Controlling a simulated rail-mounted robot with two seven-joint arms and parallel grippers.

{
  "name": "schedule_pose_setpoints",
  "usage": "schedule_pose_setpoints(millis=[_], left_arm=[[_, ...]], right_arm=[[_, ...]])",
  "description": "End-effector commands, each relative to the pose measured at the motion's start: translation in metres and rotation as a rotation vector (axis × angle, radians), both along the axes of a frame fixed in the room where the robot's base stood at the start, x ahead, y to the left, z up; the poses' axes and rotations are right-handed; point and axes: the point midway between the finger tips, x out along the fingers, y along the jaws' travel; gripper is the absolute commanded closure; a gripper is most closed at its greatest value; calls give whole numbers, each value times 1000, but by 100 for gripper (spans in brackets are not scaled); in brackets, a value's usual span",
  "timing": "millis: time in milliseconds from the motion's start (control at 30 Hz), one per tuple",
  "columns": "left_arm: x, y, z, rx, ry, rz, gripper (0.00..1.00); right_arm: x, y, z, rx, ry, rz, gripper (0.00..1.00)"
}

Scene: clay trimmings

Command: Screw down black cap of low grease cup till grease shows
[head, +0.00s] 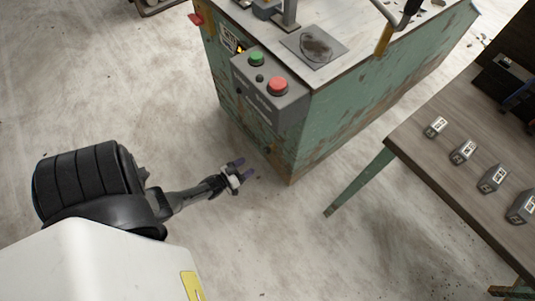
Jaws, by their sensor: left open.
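A green, rust-worn machine cabinet (335,125) stands at the upper middle. A small dark spot (268,150) shows low on its front face near the corner; it is too small to tell whether it is the low grease cup with its black cap. No grease can be made out. My right gripper is not in view.
A grey control box (270,92) with a green button (257,58) and a red button (278,86) juts from the cabinet. A wooden table (440,165) with several labelled grey blocks stands at right. The concrete floor (285,240) between is clear.

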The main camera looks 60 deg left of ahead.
Motion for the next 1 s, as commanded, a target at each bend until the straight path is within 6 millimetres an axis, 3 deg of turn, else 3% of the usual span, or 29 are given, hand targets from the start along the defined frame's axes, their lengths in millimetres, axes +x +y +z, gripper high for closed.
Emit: schedule_pose_setpoints(millis=[33,267,800,1000], left_arm=[[-4,4,-12,0,-17,4,37],[-4,11,-18,0,-64,9,37],[86,25,-19,0,-68,7,37],[110,29,-19,0,-64,8,37]], right_arm=[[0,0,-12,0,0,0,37],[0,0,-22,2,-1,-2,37],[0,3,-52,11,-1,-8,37],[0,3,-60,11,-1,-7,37]])
